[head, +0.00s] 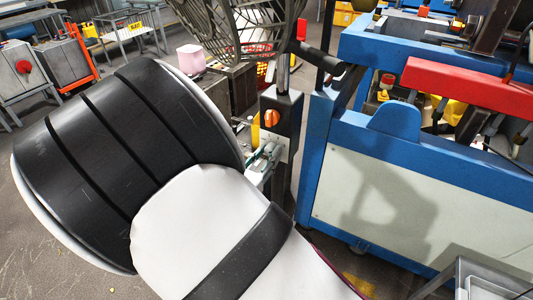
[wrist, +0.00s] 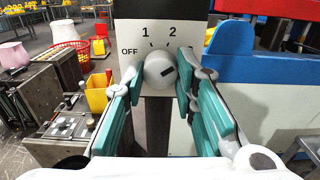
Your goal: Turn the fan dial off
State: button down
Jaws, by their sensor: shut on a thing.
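The fan dial (wrist: 157,72) is a round light-grey knob with a short dark mark, low on a white panel (wrist: 130,36) printed OFF, 1 and 2. The mark lies right of the knob's middle, tilted up to the right, away from OFF. My gripper (wrist: 160,80) has its teal-padded fingers on either side of the dial and is shut on it. In the head view my gripper (head: 267,157) is at the front of the fan's dark post (head: 283,108), and the dial is hidden there. The fan (head: 235,25) with its dark cage stands above.
An orange knob (head: 271,118) is on the post above my gripper. A blue-framed machine (head: 318,150) with a red bar (head: 455,80) stands close on the right. A yellow container (wrist: 97,92), a red basket (wrist: 70,58) and grey boxes are on the left.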

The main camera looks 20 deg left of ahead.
jog(key=n+p, duration=0.2)
jog(key=n, duration=0.5)
jog(key=shift+s+p, duration=0.1)
jog(key=shift+p, duration=0.25)
jog(key=n+p, duration=0.1)
jog(key=n, duration=0.2)
jog(key=shift+n, duration=0.4)
jog(key=n+p, duration=0.1)
jog(key=n, duration=0.2)
jog(key=shift+n, duration=0.3)
jog(key=n+p, duration=0.1)
jog(key=n, duration=0.4)
jog(key=shift+p, duration=0.35)
jog(key=n+p, duration=0.1)
jog(key=n, duration=0.4)
jog(key=shift+n, duration=0.4)
jog(key=c, duration=1.3)
grip_release()
